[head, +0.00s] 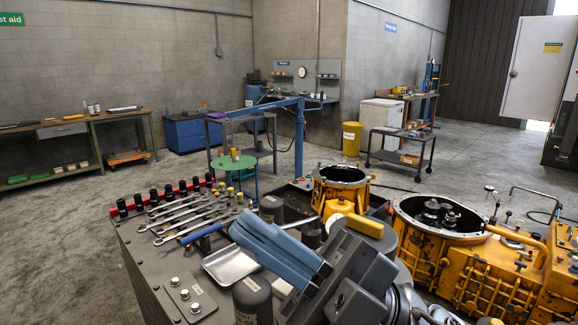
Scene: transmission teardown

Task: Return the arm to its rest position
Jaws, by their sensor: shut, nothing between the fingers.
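My gripper (246,230) is in the lower middle of the head view, at the end of my grey arm. Its blue fingers lie together, pointing up and to the left, with nothing held between them. The fingers appear above the grey workbench top (140,240), overlapping the view of a small metal tray (230,266). I cannot tell how far above the bench they are. Part of the bench behind my arm is hidden.
Wrenches (185,215) and a row of black sockets (168,192) lie on the bench. Yellow transmission housings (402,245) stand close on the right. Dark cylindrical containers, including one in front (252,300), stand near my gripper. Open floor (70,220) lies at left.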

